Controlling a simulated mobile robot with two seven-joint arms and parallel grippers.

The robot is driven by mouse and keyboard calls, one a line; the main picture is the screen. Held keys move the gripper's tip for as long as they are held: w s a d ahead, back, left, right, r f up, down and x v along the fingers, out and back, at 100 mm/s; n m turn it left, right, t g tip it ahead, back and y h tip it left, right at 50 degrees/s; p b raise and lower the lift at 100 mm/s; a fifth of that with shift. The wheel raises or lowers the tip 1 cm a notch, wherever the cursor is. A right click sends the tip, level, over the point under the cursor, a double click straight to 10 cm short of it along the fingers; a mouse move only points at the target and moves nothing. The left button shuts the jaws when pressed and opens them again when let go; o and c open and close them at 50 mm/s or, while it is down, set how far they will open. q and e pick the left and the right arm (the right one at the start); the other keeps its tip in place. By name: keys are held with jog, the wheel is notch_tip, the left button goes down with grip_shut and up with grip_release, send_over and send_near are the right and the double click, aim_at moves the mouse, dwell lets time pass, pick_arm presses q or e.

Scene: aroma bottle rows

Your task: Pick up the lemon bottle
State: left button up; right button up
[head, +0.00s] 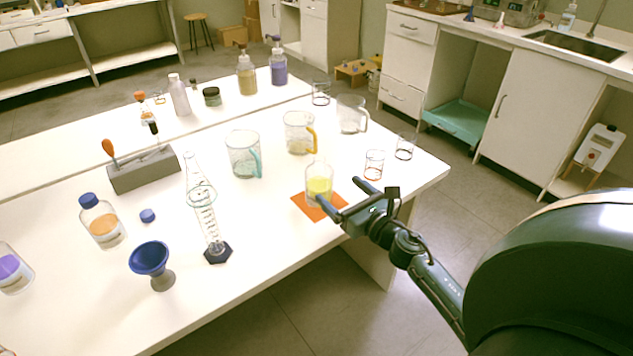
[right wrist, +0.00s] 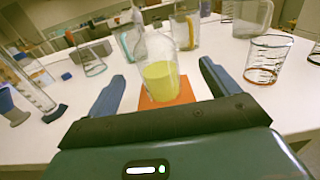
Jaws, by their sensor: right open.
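The lemon bottle (head: 319,186) is a clear bottle with yellow liquid in its lower part. It stands upright on an orange square mat (head: 333,209) near the table's front right edge. My right gripper (head: 340,193) is open and empty, low in front of the bottle. In the right wrist view the bottle (right wrist: 160,80) shows between the two fingers of the gripper (right wrist: 162,80), with room on both sides. I cannot tell whether the fingertips reach past its front. The bottle's far side is hidden. My left gripper is not in view.
Glass beakers (head: 374,163) stand right of the bottle. Handled jugs (head: 244,155) stand behind and to its left. A tall measuring cylinder (head: 206,215), a blue funnel (head: 150,260) and an orange-liquid bottle (head: 101,222) are further left. The table between mat and cylinder is clear.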

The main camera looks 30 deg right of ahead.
aim_at(328, 186)
jog(key=w, duration=0.3)
jog(key=shift+a, duration=0.1)
jog(key=w, duration=0.2)
jog(key=w+a, duration=0.1)
jog(key=w, duration=0.1)
jog(key=shift+f, duration=0.4)
jog(key=shift+w, duration=0.65)
jog(key=shift+c, duration=0.4)
jog(key=c, duration=1.2)
